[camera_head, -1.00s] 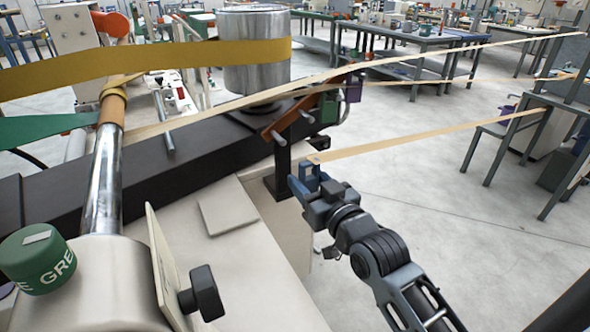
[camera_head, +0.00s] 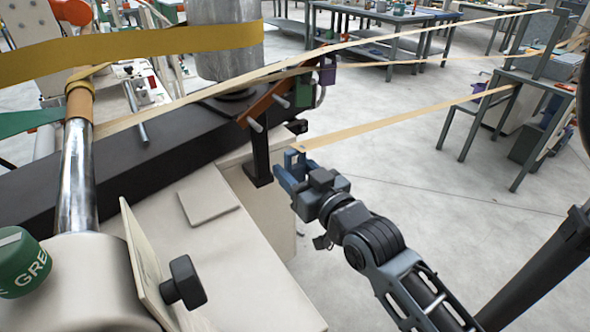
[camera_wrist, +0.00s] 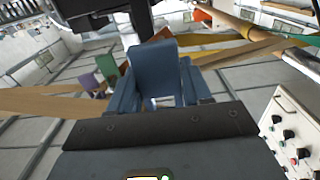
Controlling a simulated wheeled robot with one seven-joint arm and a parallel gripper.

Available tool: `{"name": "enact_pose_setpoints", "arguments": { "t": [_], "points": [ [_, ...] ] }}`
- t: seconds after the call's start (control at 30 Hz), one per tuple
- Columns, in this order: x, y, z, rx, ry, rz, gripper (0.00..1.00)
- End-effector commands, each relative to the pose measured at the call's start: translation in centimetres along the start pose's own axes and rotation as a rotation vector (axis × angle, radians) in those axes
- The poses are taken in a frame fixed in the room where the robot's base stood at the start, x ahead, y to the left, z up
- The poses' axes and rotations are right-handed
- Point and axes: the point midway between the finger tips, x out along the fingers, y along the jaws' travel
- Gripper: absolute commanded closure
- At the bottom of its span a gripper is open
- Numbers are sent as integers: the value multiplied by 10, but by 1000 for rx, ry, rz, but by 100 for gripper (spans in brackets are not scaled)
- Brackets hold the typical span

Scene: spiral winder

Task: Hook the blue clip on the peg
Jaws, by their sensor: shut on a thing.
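The blue clip (camera_head: 294,158) is held in my gripper (camera_head: 289,174), at the near end of a tan strip (camera_head: 400,121). In the wrist view, the clip (camera_wrist: 154,70) fills the middle between the blue fingers. In the head view, two grey pegs stick out of the orange-brown bar (camera_head: 266,99): an upper peg (camera_head: 282,101) and a lower peg (camera_head: 255,125). My gripper is below and right of both pegs, and the clip is apart from them. The fingers partly hide the clip.
A purple clip (camera_head: 328,71) and a green clip (camera_head: 305,92) are by the bar's upper end, with strips running right. A black post (camera_head: 260,160) stands left of my gripper. A pale machine top (camera_head: 225,255) lies below; open floor is at right.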

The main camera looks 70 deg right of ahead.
Motion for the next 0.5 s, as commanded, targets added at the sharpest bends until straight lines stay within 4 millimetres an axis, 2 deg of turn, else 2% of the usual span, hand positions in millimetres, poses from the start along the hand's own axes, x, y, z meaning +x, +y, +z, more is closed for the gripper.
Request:
{"name": "enact_pose_setpoints", "arguments": {
  "t": [0.5],
  "points": [
    [-25, 0, 0, 0, -1, 0, 81]
  ]
}}
